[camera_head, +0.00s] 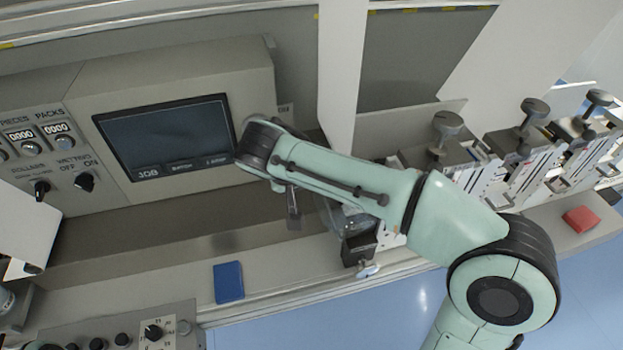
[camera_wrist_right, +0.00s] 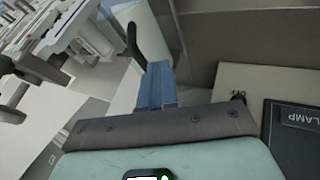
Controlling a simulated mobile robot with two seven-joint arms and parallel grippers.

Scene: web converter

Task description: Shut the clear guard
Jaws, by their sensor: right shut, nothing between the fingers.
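A see-through curved piece (camera_head: 346,216), which looks like the clear guard, shows partly behind my right forearm, above a small black block (camera_head: 358,249) at the ledge. The arm covers much of it, and I cannot tell how far open it stands. My right gripper (camera_head: 293,216) hangs below the wrist, left of this piece and apart from it in the picture. In the right wrist view its narrow blue-grey fingers (camera_wrist_right: 157,84) are together and empty. A black upright bar (camera_wrist_right: 133,42) stands just beyond them, beside a pale rounded surface.
A control panel with a dark screen (camera_head: 165,137) and knobs stands on the left. A blue pad (camera_head: 228,282) lies on the front ledge. A tall white panel (camera_head: 341,70) rises behind my arm. Several clamp-like units with grey knobs (camera_head: 534,108) and a red block (camera_head: 580,218) are at right.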

